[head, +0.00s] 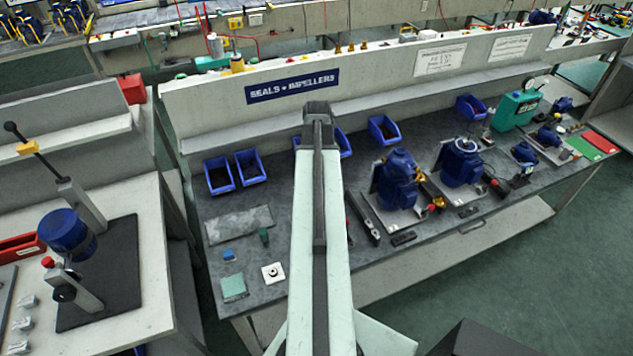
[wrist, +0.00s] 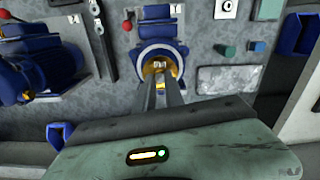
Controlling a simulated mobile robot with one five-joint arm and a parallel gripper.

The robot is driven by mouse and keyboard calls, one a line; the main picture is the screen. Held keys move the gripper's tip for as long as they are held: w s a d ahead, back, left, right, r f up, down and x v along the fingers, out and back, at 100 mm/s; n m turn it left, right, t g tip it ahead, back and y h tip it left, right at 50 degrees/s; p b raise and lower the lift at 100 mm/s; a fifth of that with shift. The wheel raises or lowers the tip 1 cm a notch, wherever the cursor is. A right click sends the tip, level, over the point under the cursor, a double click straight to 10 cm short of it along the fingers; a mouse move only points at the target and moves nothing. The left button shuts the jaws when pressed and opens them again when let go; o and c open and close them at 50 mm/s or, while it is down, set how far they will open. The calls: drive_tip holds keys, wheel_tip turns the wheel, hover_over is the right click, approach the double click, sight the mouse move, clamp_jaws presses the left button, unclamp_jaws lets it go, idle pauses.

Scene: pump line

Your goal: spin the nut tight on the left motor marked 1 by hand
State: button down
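In the wrist view a blue motor (wrist: 161,28) with a brass-coloured front fitting stands just beyond my gripper (wrist: 160,76). A small plate (wrist: 177,12) with a dark mark, not clearly readable, lies by it. My two grey fingers run nearly parallel with a narrow gap, their tips at the brass fitting (wrist: 150,72). The nut cannot be told apart from the fitting, nor can contact be seen. In the head view my own arm hides this motor and my gripper. Two other blue motors, one middle (head: 397,180) and one farther right (head: 461,163), stand on the bench.
Blue bins (head: 219,175) line the back of the grey bench (head: 290,215). A small white plate (head: 273,272), a blue block (head: 228,255) and a green piece (head: 264,236) lie left of my arm. The neighbouring motor (wrist: 25,75) with a red knob stands left in the wrist view.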

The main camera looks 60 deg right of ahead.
drive_tip(key=m, duration=0.4)
drive_tip(key=shift+m, duration=1.5)
drive_tip(key=m, duration=0.7)
